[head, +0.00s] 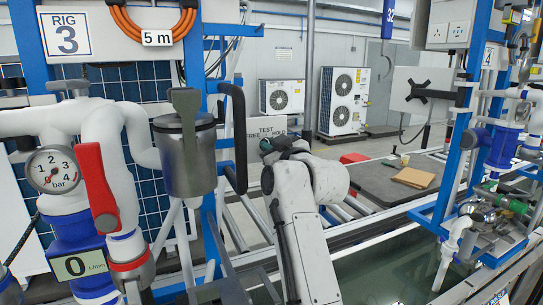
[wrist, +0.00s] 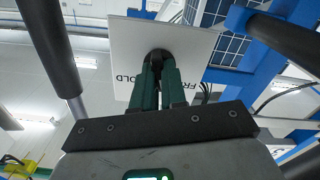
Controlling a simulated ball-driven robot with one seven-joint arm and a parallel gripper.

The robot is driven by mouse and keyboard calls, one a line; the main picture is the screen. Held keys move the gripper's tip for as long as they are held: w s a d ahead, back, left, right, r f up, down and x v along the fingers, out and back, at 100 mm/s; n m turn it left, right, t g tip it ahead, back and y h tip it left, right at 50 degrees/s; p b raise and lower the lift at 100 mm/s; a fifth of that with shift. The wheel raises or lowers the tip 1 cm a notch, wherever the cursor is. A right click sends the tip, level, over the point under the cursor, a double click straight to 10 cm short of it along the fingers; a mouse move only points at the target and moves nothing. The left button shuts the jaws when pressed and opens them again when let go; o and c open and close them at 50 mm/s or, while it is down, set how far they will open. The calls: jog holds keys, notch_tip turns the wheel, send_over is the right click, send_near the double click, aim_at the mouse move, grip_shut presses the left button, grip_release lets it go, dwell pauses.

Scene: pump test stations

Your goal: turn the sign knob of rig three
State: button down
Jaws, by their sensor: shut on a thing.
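Rig three's white sign plate (head: 268,124) carries the words TEST, FREE and HOLD in the head view, beside the rig's blue post. My gripper (head: 268,148) reaches up in front of it and covers its lower part, so the knob is hidden there. In the wrist view the plate (wrist: 200,42) fills the upper middle. The dark round sign knob (wrist: 158,54) sits on it, and my gripper's green fingers (wrist: 160,72) are shut on the knob. Its pointing direction cannot be told. The fingers partly cover the lettering.
Rig three's white pipes, gauge (head: 53,170), red lever (head: 97,187) and metal canister (head: 186,155) stand left of my arm. A black handle bar (head: 236,130) is close beside the sign. A water trough (head: 390,265) lies below right; rig four (head: 490,150) stands farther right.

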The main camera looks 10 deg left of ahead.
jog(key=n+b, duration=0.2)
jog(key=n, duration=0.3)
jog(key=shift+a+f, duration=0.1)
jog(key=shift+n, duration=0.3)
dwell(0.4)
jog(key=c, duration=1.2)
grip_release()
jog(key=shift+s, duration=0.1)
jog(key=b+v, duration=0.2)
jog(key=v, duration=0.8)
jog(key=shift+s+d, duration=0.25)
jog(key=shift+s, duration=0.05)
